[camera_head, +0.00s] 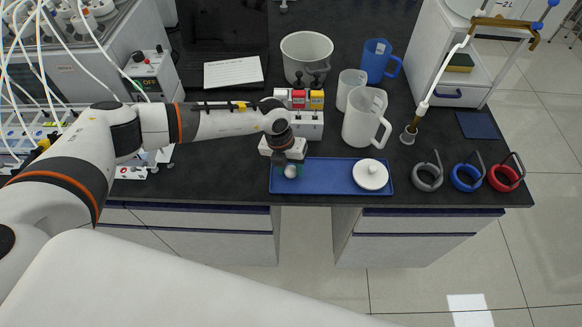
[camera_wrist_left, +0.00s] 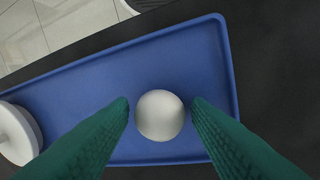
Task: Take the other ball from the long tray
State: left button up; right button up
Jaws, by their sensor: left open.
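The long blue tray (camera_head: 330,178) lies near the front edge of the black bench. A white ball (camera_head: 291,171) sits at the tray's left end in the head view. My left gripper (camera_head: 290,170) is over that end, pointing down. In the left wrist view the ball (camera_wrist_left: 160,115) lies between the two green fingertips of my open left gripper (camera_wrist_left: 160,108). A narrow gap shows beside the ball, and the ball appears to rest on the tray (camera_wrist_left: 100,80). A round white lid with a knob (camera_head: 371,174) sits at the tray's right end. My right gripper is not in view.
Behind the tray stand a small block with red and yellow tops (camera_head: 299,100), a white jug (camera_head: 364,118) and a large pot (camera_head: 306,58). Grey, blue (camera_head: 467,178) and red rings lie to the right. Bare bench shows between tray and rings.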

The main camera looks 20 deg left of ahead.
pick_arm(q)
jog(key=shift+f, duration=0.2)
jog(key=c, duration=0.8)
jog(key=shift+r, duration=0.15)
